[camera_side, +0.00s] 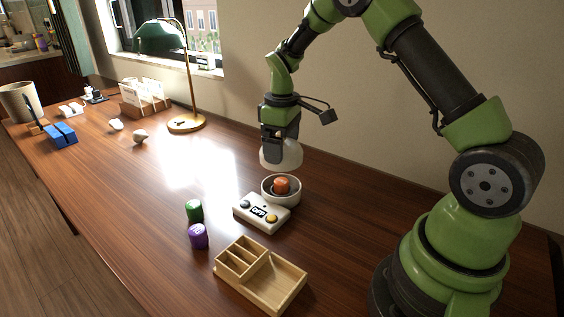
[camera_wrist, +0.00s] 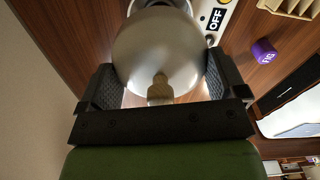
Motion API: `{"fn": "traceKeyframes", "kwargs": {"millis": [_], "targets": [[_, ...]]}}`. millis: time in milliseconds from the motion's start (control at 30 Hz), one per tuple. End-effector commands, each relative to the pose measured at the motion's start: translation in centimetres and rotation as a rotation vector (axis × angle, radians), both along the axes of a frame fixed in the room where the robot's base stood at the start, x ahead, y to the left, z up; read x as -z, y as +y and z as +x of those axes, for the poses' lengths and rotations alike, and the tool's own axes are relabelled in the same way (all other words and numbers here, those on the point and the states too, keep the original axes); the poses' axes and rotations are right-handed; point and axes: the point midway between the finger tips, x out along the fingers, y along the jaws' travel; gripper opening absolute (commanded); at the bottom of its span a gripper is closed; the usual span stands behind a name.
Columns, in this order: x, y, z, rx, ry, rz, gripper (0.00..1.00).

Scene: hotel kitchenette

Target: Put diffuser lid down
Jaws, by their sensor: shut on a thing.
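My gripper (camera_side: 279,136) is shut on the diffuser lid (camera_side: 282,155), a pale rounded dome. In the wrist view, my gripper (camera_wrist: 162,92) has the lid (camera_wrist: 158,48) between its two fingers, with the lid's knob toward the camera. The lid hangs above the diffuser base (camera_side: 297,203), a round white bowl attached to a white panel with an OFF display (camera_side: 258,212). An orange-brown capsule (camera_side: 281,185) sits inside the bowl. The panel also shows in the wrist view (camera_wrist: 222,8), where the lid hides most of the bowl.
A green capsule (camera_side: 194,210) and a purple one (camera_side: 198,236) stand left of the panel. A compartmented wooden tray (camera_side: 287,293) is in front. A lamp (camera_side: 186,122) and a card holder (camera_side: 143,106) stand farther back. Wood table is clear left of the bowl.

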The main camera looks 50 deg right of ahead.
Motion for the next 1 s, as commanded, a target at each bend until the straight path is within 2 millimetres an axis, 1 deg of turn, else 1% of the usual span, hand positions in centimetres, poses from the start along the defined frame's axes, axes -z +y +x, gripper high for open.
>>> {"fn": "traceKeyframes", "kwargs": {"millis": [33, 100, 200, 267, 367, 600, 700, 800, 900, 1000], "targets": [[-1.0, 0.0, 0.1, 0.000, -0.005, -0.001, 0.63], [-1.9, 0.0, 0.0, 0.000, -0.003, -0.001, 0.63], [-2.5, 0.2, -0.5, -0.002, 0.001, 0.000, 0.63], [-2.5, 0.5, -1.2, -0.005, 0.004, 0.000, 0.63], [-1.9, 1.2, -2.8, -0.010, 0.008, 0.000, 0.63], [-0.2, 3.4, -8.7, -0.014, 0.005, 0.001, 0.63], [0.2, 4.2, -11.2, -0.010, 0.005, 0.002, 0.63], [0.5, 4.8, -13.2, -0.007, 0.003, 0.002, 0.62], [0.7, 5.2, -14.5, -0.005, 0.001, 0.002, 0.62], [0.8, 5.4, -15.3, -0.004, 0.000, 0.002, 0.62]]}}
